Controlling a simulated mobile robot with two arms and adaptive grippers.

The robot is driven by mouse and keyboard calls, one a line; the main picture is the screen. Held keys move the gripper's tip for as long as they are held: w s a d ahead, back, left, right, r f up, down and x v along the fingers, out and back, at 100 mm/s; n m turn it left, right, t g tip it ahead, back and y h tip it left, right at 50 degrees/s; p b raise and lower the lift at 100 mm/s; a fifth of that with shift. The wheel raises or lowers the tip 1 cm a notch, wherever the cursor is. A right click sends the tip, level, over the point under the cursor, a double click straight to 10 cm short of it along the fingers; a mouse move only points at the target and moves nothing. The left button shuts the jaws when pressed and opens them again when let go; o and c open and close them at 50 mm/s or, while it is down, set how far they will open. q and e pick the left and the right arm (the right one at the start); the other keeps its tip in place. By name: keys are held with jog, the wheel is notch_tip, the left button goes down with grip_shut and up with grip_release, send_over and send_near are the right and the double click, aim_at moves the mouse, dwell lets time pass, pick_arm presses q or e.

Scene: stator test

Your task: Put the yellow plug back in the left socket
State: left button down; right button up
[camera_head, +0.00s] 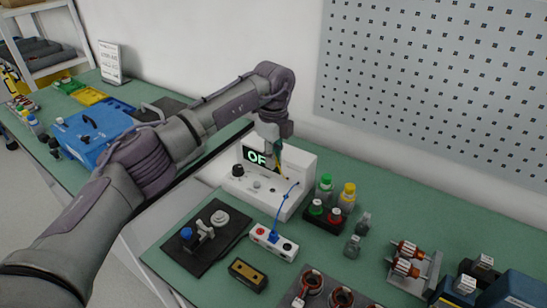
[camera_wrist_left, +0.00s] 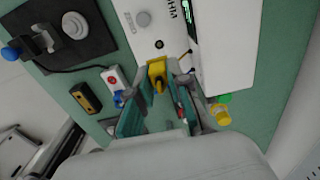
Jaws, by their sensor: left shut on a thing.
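My left gripper (camera_head: 274,146) is at the front of the white tester (camera_head: 306,168), which has a lit display reading "OF". In the left wrist view my left gripper (camera_wrist_left: 158,88) is shut on the yellow plug (camera_wrist_left: 157,70), held between the fingertips close to the tester's face. In the head view only a thin yellow part shows below the fingers. I cannot tell whether the plug touches the tester. A small dark round part (camera_wrist_left: 159,44) shows on the tester just beyond the plug. The left socket cannot be made out with certainty. My right gripper is not in view.
A blue cable (camera_head: 281,207) runs from the tester's front to a white socket block (camera_head: 261,239). Green- and yellow-capped bottles (camera_head: 348,194) stand right of the tester. A black plate (camera_head: 182,250) with a fixture lies front left. A perforated wall panel (camera_head: 430,80) is behind.

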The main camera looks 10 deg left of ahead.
pick_arm(q)
jog(key=shift+f+b, duration=1.6)
jog(key=shift+f, duration=1.8)
jog(key=shift+f, duration=0.3)
jog(key=shift+f, duration=0.9)
jog(key=c, duration=1)
grip_release()
notch_tip(320, 180, up, 12)
jog(key=shift+f, duration=0.1)
